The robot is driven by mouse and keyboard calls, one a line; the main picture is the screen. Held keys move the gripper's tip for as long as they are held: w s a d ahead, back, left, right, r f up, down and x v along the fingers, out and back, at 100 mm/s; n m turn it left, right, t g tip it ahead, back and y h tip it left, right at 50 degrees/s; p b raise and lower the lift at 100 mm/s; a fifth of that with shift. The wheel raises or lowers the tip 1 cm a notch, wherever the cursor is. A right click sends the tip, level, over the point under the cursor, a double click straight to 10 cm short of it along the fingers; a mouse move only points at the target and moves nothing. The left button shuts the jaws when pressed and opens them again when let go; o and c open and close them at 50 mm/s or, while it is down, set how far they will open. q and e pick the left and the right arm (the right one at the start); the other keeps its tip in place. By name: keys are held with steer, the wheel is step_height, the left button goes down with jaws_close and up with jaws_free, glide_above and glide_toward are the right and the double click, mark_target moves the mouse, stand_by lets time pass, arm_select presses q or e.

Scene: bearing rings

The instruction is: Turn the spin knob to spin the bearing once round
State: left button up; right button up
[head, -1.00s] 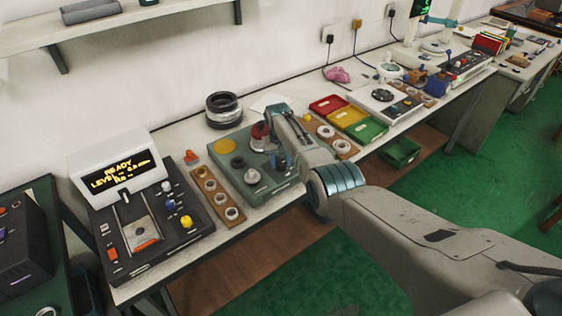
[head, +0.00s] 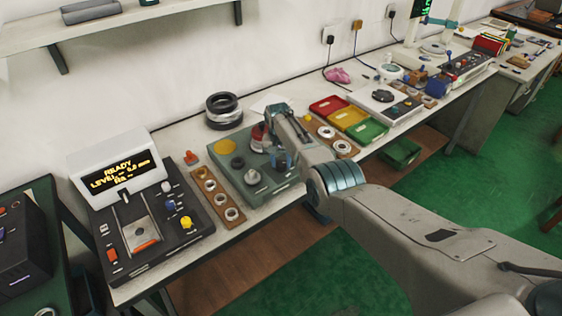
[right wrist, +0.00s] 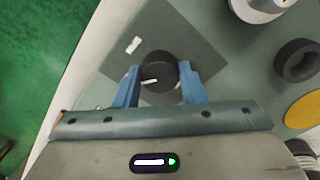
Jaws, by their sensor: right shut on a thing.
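The spin knob (right wrist: 158,66) is a round black knob with a white mark, on a dark square patch of the grey-green fixture. In the right wrist view my right gripper (right wrist: 160,82) has a blue finger on each side of it and is shut on it. In the head view my right gripper (head: 281,160) is at the right part of the fixture (head: 268,193), and my wrist hides the knob. A red-and-silver spindle part (head: 258,138) stands just left of the wrist; I cannot make out the bearing there. My left gripper is not in view.
A yellow disc (head: 225,146) and a dark ring (head: 237,162) sit on the fixture's left. A wooden ring holder (head: 211,184) and a display unit (head: 118,160) stand left. Stacked black rings (head: 222,108) are behind. Red, yellow and green trays (head: 365,132) lie right.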

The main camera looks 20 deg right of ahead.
mark_target(280, 163)
steer(key=shift+r, duration=0.1)
steer(key=o, duration=1)
steer(key=shift+r, duration=0.5)
step_height(280, 163, up, 10)
steer(key=b, duration=0.1)
steer(key=shift+a+f, duration=0.15)
steer(key=shift+a, duration=0.05)
steer(key=shift+w, duration=0.1)
